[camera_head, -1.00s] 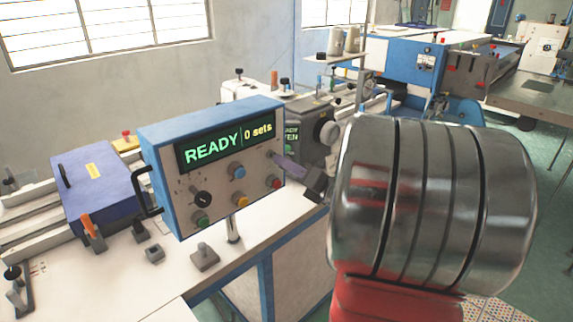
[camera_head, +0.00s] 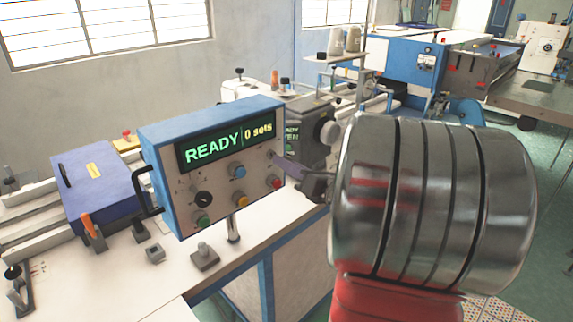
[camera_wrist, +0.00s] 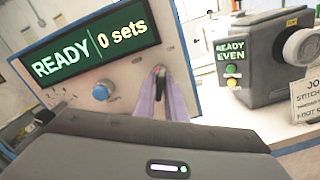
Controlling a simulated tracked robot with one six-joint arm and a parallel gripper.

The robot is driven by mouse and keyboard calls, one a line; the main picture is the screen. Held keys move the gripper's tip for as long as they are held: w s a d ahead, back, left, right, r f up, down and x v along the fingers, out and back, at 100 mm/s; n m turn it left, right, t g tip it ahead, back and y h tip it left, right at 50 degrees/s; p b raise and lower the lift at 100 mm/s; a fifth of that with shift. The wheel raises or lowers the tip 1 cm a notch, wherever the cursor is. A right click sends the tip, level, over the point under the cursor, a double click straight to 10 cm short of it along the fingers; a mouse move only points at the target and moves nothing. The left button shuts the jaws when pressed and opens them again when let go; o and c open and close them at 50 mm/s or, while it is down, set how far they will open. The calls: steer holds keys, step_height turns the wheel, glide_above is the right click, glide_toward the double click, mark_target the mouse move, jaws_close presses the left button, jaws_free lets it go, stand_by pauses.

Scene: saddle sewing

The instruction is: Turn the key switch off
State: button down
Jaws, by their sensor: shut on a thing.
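The control box (camera_head: 165,140) has a lit display (camera_head: 225,147) reading "READY" and "0 sets". The key switch (camera_wrist: 159,71) is at the right of its front panel in the wrist view, a small dark key with a reddish top. My gripper (camera_wrist: 160,84) has two purple fingers, shut on the key from either side. In the head view, my gripper (camera_head: 276,161) reaches the panel's right side below the display, and its fingers hide most of the key there. The key's exact angle is hard to tell.
A blue button (camera_head: 237,170), a red button (camera_head: 273,182), a green button (camera_head: 201,217) and a black selector knob (camera_head: 203,198) share the panel. A grey machine (camera_wrist: 262,58) with a "READY EVEN" screen stands to the right. A black handle (camera_head: 148,190) juts from the box's left side.

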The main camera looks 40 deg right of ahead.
steer(key=n, duration=0.7)
steer(key=shift+f, duration=0.1)
steer(key=n, duration=0.4)
steer(key=shift+n, duration=1.7)
steer(key=shift+f, duration=0.1)
steer(key=c, duration=1.9)
jaws_free()
steer(key=shift+s, duration=0.2)
steer(key=shift+s+d, duration=0.15)
steer(key=shift+s, duration=6.6)
